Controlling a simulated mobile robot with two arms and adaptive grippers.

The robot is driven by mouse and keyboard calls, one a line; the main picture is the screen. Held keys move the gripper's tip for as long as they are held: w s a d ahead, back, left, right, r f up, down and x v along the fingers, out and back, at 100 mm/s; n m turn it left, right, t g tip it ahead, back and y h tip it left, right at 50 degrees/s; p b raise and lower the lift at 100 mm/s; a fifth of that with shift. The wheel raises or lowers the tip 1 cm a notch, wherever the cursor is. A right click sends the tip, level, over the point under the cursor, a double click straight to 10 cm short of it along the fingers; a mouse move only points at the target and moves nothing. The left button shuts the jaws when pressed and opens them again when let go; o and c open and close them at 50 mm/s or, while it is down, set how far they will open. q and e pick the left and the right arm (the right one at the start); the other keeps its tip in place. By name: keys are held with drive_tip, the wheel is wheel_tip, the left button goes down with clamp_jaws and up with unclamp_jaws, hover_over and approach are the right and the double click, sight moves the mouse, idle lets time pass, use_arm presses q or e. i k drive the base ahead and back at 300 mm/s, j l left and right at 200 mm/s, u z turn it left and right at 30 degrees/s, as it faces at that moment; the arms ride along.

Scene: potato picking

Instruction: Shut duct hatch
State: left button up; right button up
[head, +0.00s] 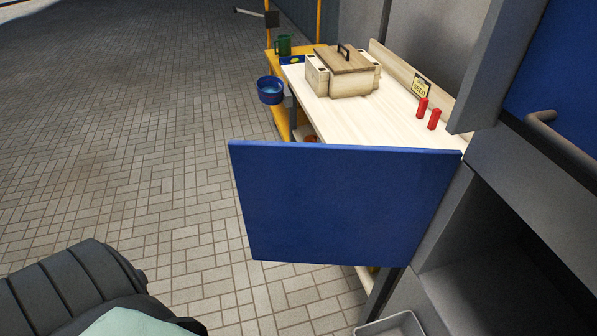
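The duct hatch appears to be the blue panel (345,205) that stands swung open at the middle of the head view. Its right edge meets the grey cabinet (485,180), beside a dark open compartment (500,275). A second blue panel (565,70) with a grey bar handle (560,140) is at the upper right; I cannot tell whether it belongs to the same hatch. Neither of my grippers shows in this view. A dark, ribbed part of my own body is at the lower left.
A pale workbench (390,125) behind the panel holds a wooden-lidded box (343,75), two red cylinders (428,113) and a small sign (422,85). A blue bucket (270,90) is beside it. A grey tray (393,325) is low at the bottom. The paved floor (130,140) at left is clear.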

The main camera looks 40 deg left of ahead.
sight(323, 203)
drive_tip(key=i+j, duration=0.1)
drive_tip(key=j, duration=0.35)
drive_tip(key=i+j, duration=0.1)
drive_tip(key=j, duration=0.35)
drive_tip(key=i+j, duration=0.15)
drive_tip(key=j, duration=0.35)
drive_tip(key=i+j, duration=0.1)
drive_tip(key=j, duration=0.35)
drive_tip(key=i+j, duration=0.1)
drive_tip(key=j, duration=0.35)
drive_tip(key=i+j, duration=0.1)
drive_tip(key=j, duration=0.35)
drive_tip(key=j+z, duration=0.15)
drive_tip(key=z, duration=0.3)
drive_tip(key=j+z, duration=0.15)
drive_tip(key=z, duration=0.3)
drive_tip(key=j+z, duration=0.15)
drive_tip(key=z, duration=0.3)
drive_tip(key=j+z, duration=0.15)
drive_tip(key=z, duration=0.25)
drive_tip(key=k+z, duration=0.1)
drive_tip(key=z, duration=0.15)
drive_tip(key=k+z, duration=0.25)
drive_tip(key=k+j, duration=0.05)
